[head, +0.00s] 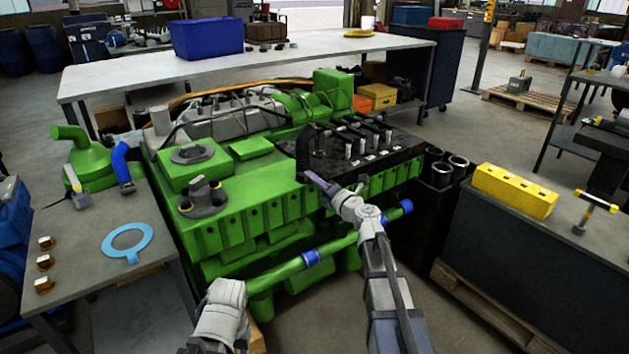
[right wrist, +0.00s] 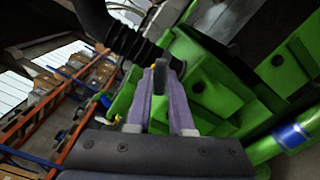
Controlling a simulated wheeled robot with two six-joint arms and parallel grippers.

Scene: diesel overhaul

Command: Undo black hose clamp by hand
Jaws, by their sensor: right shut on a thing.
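A black corrugated hose (head: 304,150) rises from the green engine (head: 240,215) beside its black top plate. My right gripper (head: 313,178) is at the foot of this hose. In the right wrist view the hose (right wrist: 122,38) runs down from the top to the purple-grey fingertips of my right gripper (right wrist: 163,72). The fingers are shut on a small part at the hose's lower end, which looks like the black hose clamp; the fingertips mostly hide it. A small yellowish spot shows between the tips.
A blue-banded green pipe (head: 290,264) crosses the engine's near side, below my right arm. A grey table (head: 100,205) at left holds a blue ring (head: 127,242) and brass nuts. A dark bench at right carries a yellow block (head: 514,190).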

